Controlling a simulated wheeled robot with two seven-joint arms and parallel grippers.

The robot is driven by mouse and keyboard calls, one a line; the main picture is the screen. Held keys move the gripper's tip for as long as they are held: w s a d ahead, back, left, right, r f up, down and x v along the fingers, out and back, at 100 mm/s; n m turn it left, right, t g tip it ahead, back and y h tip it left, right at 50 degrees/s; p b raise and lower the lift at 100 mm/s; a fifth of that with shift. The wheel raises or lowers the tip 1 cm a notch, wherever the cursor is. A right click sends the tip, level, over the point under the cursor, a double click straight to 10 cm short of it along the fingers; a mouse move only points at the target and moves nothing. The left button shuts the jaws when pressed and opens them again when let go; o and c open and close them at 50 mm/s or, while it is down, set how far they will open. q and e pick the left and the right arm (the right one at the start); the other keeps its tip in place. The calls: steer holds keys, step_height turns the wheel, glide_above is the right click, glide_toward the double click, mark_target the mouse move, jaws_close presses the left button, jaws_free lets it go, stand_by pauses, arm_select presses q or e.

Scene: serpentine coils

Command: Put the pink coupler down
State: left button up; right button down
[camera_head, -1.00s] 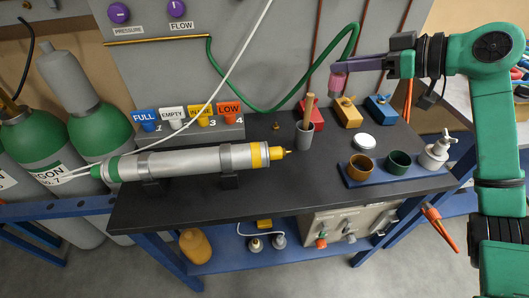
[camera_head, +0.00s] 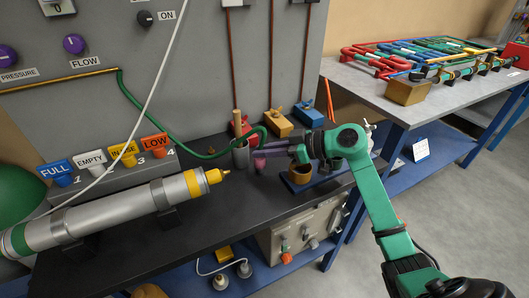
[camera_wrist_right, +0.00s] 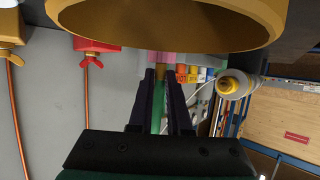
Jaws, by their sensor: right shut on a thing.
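The pink coupler (camera_head: 259,163) is at the tips of my right gripper (camera_head: 272,152), low over the black bench top. I cannot tell whether its bottom touches the bench. The gripper reaches in from the right and is shut on it. In the right wrist view, the pink coupler (camera_wrist_right: 164,57) shows between the ends of the two dark fingers (camera_wrist_right: 163,75), partly hidden by a large gold rim. My left gripper is not in view.
The grey holder (camera_head: 240,155) stands just left of the coupler. The brown cup (camera_head: 300,173) is close by at the right. Red, yellow and blue valve blocks (camera_head: 278,125) stand behind. The silver cylinder (camera_head: 120,214) lies at left. Bare bench (camera_head: 215,205) is in front.

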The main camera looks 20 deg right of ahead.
steer(key=c, duration=0.9)
jaws_free()
steer(key=shift+f, duration=0.1)
steer(key=shift+o, duration=0.2)
steer(key=v, duration=1.2)
steer(key=shift+r+b, duration=0.2)
steer(key=shift+b, duration=0.1)
